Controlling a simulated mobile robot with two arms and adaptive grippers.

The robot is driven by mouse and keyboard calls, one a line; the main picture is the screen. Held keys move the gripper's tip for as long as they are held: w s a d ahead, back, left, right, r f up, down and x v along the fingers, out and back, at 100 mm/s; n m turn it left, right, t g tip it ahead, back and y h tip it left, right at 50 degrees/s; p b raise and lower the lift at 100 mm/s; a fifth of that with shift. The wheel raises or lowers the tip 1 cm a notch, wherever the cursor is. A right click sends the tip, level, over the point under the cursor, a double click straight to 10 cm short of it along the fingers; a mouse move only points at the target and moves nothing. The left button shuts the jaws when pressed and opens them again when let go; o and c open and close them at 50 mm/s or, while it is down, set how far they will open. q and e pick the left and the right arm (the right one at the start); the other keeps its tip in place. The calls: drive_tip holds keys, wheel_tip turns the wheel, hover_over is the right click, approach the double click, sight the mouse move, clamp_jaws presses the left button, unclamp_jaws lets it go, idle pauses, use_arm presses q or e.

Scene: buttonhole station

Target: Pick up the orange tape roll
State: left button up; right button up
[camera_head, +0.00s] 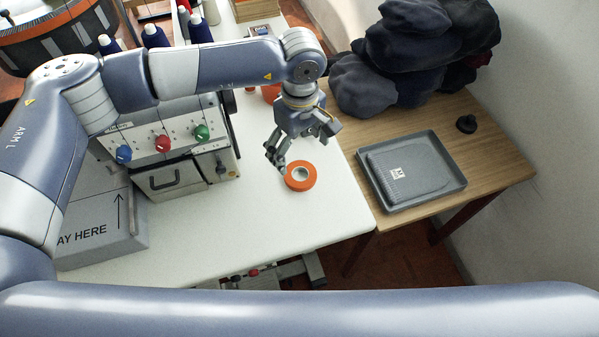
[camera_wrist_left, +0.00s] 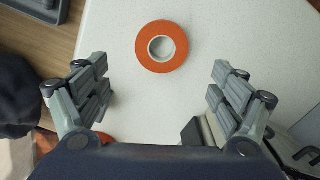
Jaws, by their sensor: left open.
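The orange tape roll (camera_head: 300,176) lies flat on the white table near its right edge, with a pale hole in its middle. In the left wrist view the tape roll (camera_wrist_left: 162,47) lies ahead of the fingers, between their lines but beyond the tips. My left gripper (camera_head: 277,160) is just to the left of and above the roll, apart from it as far as I can tell. It is open and empty in the left wrist view (camera_wrist_left: 161,75). My right gripper is not in view.
A machine with coloured knobs (camera_head: 163,143) stands left of the gripper. Another orange object (camera_head: 271,92) is partly hidden behind the wrist. A grey tray (camera_head: 455,190) lies on the wooden table, with dark cloth (camera_head: 400,60) behind it. The white table's front is clear.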

sight(300, 178)
use_arm(q)
wheel_tip(300, 178, down, 3)
drive_tip(key=shift+r, duration=0.2)
drive_tip(key=f, duration=0.1)
drive_tip(key=f+p, duration=0.1)
drive_tip(key=f, duration=0.1)
drive_tip(key=f+p, duration=0.1)
drive_tip(key=shift+s+d+f, duration=0.1)
drive_tip(key=shift+s+f, duration=0.05)
drive_tip(key=shift+s, duration=0.2)
drive_tip(key=shift+w+f, duration=0.1)
drive_tip(key=shift+f, duration=0.5)
drive_tip(key=c, duration=1)
